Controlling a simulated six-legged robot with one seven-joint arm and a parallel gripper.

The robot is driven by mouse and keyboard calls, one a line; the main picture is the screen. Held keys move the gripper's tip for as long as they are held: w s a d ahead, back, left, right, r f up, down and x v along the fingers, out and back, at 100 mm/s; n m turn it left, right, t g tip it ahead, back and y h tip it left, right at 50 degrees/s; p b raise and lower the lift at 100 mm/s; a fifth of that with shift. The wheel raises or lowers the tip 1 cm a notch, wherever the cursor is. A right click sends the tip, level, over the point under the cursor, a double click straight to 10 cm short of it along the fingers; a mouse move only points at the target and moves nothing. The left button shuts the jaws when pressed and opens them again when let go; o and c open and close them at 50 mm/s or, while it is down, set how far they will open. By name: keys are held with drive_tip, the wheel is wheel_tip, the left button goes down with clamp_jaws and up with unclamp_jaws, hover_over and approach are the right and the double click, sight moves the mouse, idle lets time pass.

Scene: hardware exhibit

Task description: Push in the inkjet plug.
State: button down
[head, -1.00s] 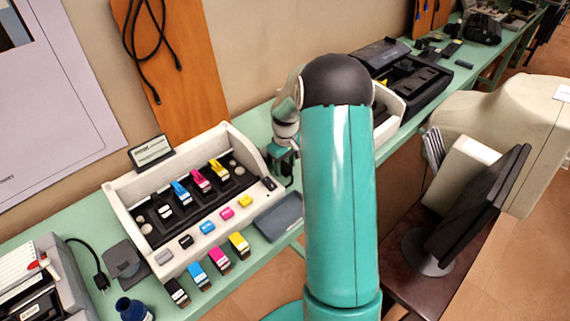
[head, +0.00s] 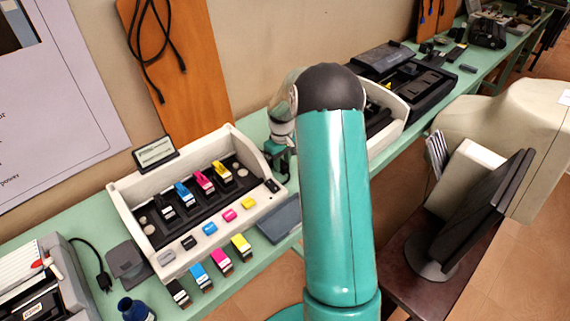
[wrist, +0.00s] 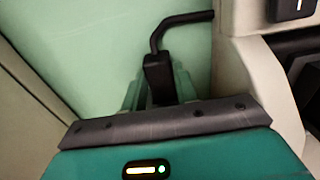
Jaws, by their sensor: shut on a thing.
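In the wrist view my gripper (wrist: 157,92) is shut on a small black plug (wrist: 157,72), with one green finger on each side. A bent black cable (wrist: 182,20) runs from the plug's top toward the off-white wall at right. In the head view my gripper (head: 281,152) is at the right end of the open cream inkjet printer (head: 128,200), partly hidden by my arm. The plug cannot be made out there. The socket is not visible, and whether the plug touches one cannot be told.
Colored cartridges (head: 222,262) lie along the printer's front, beside a grey-blue tray (head: 284,221). Another cream-sided printer (head: 398,112) stands right of my arm. Another black plug (head: 103,283) with a cord lies at left. Green tabletop (wrist: 110,40) shows bare in the wrist view.

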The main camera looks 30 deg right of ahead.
drive_tip(key=shift+w+r, duration=0.1)
drive_tip(key=shift+w, duration=0.2)
drive_tip(key=c, duration=1.1)
unclamp_jaws()
drive_tip(key=shift+w, duration=0.1)
drive_tip(key=shift+s, duration=0.2)
wheel_tip(320, 180, up, 14)
drive_tip(key=shift+f, duration=0.1)
drive_tip(key=shift+s, duration=0.1)
